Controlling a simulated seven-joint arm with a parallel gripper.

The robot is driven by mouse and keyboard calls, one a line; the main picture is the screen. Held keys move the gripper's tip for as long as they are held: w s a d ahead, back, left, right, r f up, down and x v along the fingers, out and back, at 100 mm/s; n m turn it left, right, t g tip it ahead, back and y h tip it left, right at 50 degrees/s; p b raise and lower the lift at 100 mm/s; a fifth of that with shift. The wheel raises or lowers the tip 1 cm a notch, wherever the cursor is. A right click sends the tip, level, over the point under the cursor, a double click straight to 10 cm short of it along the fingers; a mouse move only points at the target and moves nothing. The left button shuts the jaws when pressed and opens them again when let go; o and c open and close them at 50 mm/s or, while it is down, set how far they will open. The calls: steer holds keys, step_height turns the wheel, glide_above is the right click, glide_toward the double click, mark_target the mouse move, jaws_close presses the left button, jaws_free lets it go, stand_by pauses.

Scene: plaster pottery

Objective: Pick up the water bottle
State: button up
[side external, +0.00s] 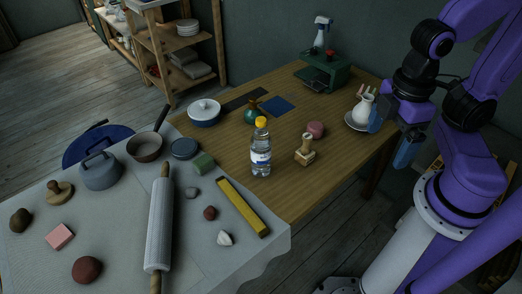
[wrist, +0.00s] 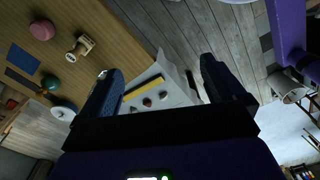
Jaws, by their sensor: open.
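The water bottle (side external: 261,158) is clear, with a yellow cap and a blue-and-white label. It stands upright on the wooden table, left of the wooden stamp (side external: 305,151). My gripper (side external: 392,136) is apart from the bottle, to its right, near the table's right edge. Its two blue fingers are spread, with nothing held between them. In the wrist view my gripper (wrist: 162,68) also shows open. There the bottle is not clearly visible; a small pale bit beside the left finger may be part of it.
A white jug (side external: 364,108) on a saucer stands close to my gripper. A yellow bar (side external: 242,206) and rolling pin (side external: 160,225) lie on the cloth-covered table (side external: 110,235). Bare wood lies front right of the bottle.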

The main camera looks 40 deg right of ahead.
steer(key=w+a+f+m+y, duration=0.3)
steer(key=a+f, duration=0.3)
steer(key=a, duration=0.2)
steer(key=m+t, duration=0.7)
steer(key=t, duration=0.6)
glide_toward(269, 141)
steer(key=shift+h, duration=0.3)
steer(key=shift+a+x, duration=0.1)
steer(key=shift+x, duration=2.3)
steer(key=shift+a+x, duration=0.15)
steer(key=shift+x, duration=2.3)
steer(key=shift+f+x, duration=0.2)
steer(key=shift+x, duration=1.1)
steer(key=shift+f+x, duration=0.2)
steer(key=shift+x, duration=1.15)
steer(key=shift+s, duration=0.2)
